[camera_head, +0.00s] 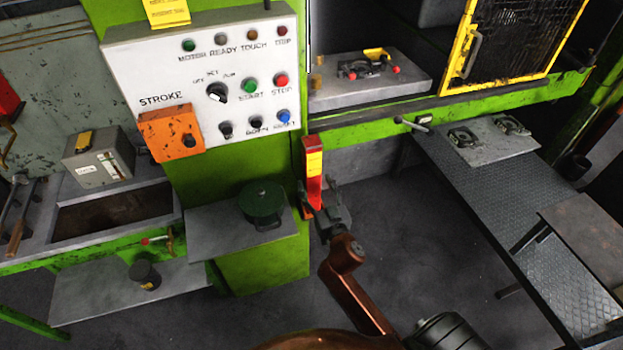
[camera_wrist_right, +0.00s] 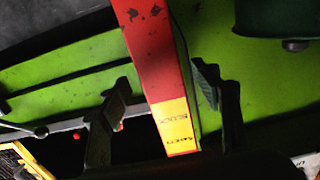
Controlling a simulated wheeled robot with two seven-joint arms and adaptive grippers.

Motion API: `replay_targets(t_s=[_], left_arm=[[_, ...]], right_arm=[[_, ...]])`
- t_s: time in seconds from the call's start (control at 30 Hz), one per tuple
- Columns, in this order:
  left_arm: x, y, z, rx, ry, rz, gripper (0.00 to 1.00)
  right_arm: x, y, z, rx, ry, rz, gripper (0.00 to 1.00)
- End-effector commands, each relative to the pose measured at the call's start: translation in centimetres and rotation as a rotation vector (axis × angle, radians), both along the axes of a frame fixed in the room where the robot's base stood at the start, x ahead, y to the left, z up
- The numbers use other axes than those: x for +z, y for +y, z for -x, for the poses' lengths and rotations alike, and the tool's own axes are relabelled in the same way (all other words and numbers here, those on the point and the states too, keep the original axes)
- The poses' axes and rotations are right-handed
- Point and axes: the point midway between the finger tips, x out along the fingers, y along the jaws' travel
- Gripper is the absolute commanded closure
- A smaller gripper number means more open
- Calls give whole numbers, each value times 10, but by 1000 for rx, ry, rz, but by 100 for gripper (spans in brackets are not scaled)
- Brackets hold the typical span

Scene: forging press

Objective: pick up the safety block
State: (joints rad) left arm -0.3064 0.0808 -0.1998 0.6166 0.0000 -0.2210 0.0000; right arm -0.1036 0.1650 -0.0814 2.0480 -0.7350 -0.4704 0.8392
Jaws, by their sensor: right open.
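The safety block (camera_head: 314,178) is a red upright bar with a yellow label, at the right edge of the green press column below the control panel. In the right wrist view the safety block (camera_wrist_right: 152,50) runs between my two dark fingers, its yellow label toward the gripper. My right gripper (camera_head: 328,213) is open at the block's lower part. In the wrist view there is a visible gap on both sides, wider on the left finger's side. The block's lower end is partly hidden by the gripper in the head view. My left gripper is not in view.
A dark green round container (camera_head: 262,203) stands on a grey shelf (camera_head: 217,238) just left of the block. The control panel (camera_head: 205,75) is above. A yellow mesh guard (camera_head: 520,45) and a dark tread-plate table (camera_head: 520,205) are to the right. Open floor lies between.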

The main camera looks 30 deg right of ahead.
Motion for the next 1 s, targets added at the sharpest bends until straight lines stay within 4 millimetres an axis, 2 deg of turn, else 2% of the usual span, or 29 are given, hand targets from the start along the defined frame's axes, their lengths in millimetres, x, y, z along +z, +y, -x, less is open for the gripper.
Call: replay_targets(t_s=[0.1,0.2,0.53,1.0], left_arm=[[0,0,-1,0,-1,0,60],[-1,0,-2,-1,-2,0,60],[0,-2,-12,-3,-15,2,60],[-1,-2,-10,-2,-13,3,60]], right_arm=[[2,-3,-20,1,-1,4,42],[1,-6,-32,1,-1,2,42],[0,-8,-38,0,1,0,42],[0,-8,-38,0,1,0,74]])
